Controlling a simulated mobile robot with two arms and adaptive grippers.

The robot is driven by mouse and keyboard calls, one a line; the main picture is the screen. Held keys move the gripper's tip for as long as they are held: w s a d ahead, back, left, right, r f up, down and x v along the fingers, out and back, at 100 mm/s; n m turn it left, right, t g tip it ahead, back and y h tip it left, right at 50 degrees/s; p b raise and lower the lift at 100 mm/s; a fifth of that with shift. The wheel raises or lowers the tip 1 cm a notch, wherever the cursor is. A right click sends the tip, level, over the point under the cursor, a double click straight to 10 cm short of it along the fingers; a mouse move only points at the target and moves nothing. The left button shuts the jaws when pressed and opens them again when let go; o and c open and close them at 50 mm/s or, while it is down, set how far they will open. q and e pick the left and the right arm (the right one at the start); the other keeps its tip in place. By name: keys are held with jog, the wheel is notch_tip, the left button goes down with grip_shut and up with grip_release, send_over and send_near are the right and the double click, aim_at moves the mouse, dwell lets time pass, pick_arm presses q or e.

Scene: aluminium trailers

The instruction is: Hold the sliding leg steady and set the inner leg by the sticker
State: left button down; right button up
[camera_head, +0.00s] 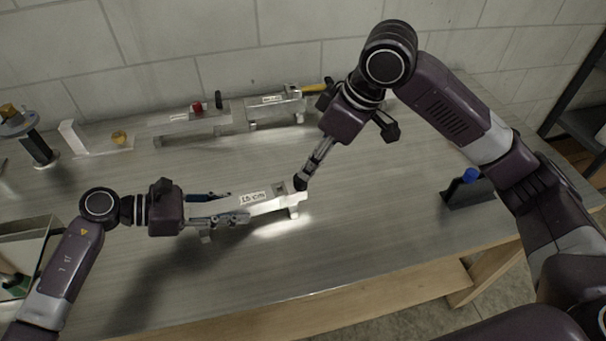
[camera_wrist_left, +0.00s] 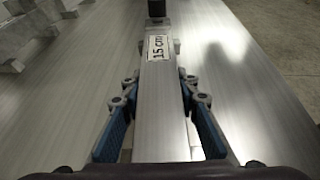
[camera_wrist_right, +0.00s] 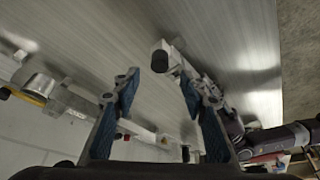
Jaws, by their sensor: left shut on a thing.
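The aluminium leg (camera_head: 268,205) lies across the middle of the bench on small feet, with a "15 cm" sticker (camera_head: 253,197) on its top face. The sticker also shows in the left wrist view (camera_wrist_left: 157,47). My left gripper (camera_head: 233,207) is shut on the leg's left part, one finger along each side. A black end piece (camera_wrist_right: 160,57) is at the leg's right end. My right gripper (camera_wrist_right: 158,80) is open, with the black end piece just beyond and between its fingertips. In the head view the right fingertips (camera_head: 303,180) partly hide that end; I cannot tell whether they touch.
At the back stand aluminium parts with a red knob (camera_head: 197,107) and a labelled block (camera_head: 273,103). A bracket with a brass knob (camera_head: 119,137) and a dark post (camera_head: 38,148) are at left. A blue-topped dark stand (camera_head: 468,190) is at right.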

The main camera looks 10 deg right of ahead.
jog(key=x, duration=0.7)
jog(key=shift+w, duration=0.1)
grip_shut()
